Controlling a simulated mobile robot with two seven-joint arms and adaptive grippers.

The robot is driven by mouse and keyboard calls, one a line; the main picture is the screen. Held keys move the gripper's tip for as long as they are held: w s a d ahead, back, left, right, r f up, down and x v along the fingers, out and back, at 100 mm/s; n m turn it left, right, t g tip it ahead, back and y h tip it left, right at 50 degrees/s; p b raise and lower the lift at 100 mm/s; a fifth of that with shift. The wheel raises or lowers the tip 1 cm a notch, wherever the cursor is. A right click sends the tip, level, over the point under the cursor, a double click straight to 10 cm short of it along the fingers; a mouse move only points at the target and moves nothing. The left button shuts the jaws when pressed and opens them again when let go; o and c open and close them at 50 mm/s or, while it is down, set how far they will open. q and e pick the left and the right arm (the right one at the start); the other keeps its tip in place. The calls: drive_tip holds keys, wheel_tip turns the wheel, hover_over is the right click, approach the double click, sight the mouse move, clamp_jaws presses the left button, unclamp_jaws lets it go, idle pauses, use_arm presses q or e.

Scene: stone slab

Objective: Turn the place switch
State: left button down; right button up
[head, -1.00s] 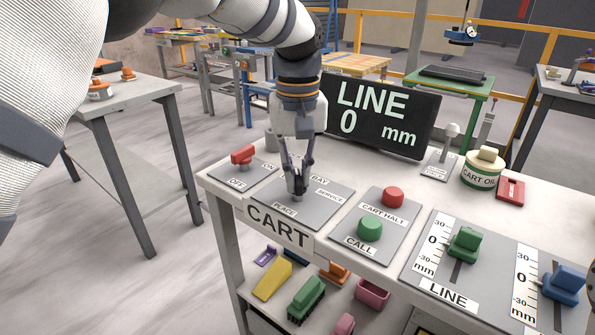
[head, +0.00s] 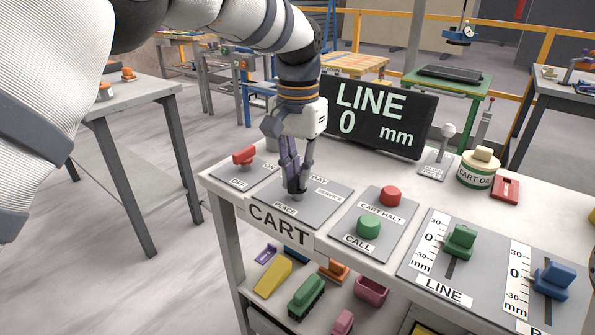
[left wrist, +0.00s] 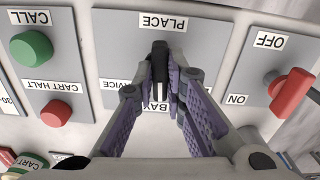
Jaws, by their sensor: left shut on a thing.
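The place switch is a dark knob with a white line, seen in the left wrist view (left wrist: 159,64). It stands on a grey plate (head: 322,207) labelled PLACE, BAY and SERVICE. In the left wrist view its white line lies on the side toward BAY, away from the PLACE label. My left gripper (head: 296,186) points down over this plate, its purple-padded fingers shut on the knob from both sides. In the head view the fingertips hide most of the knob. My right gripper is in neither view.
A red OFF/ON switch (head: 244,155) stands left of the plate. A green CALL button (head: 368,225) and red CART HALT button (head: 390,196) stand right. Farther right are green (head: 459,242) and blue (head: 554,280) sliders. A LINE display (head: 375,117) reads 0 mm behind.

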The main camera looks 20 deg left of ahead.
use_arm(q)
drive_tip(key=shift+m, duration=0.6)
drive_tip(key=c, duration=1.6)
unclamp_jaws()
drive_tip(key=shift+c, duration=0.2)
wheel_tip(320, 180, up, 12)
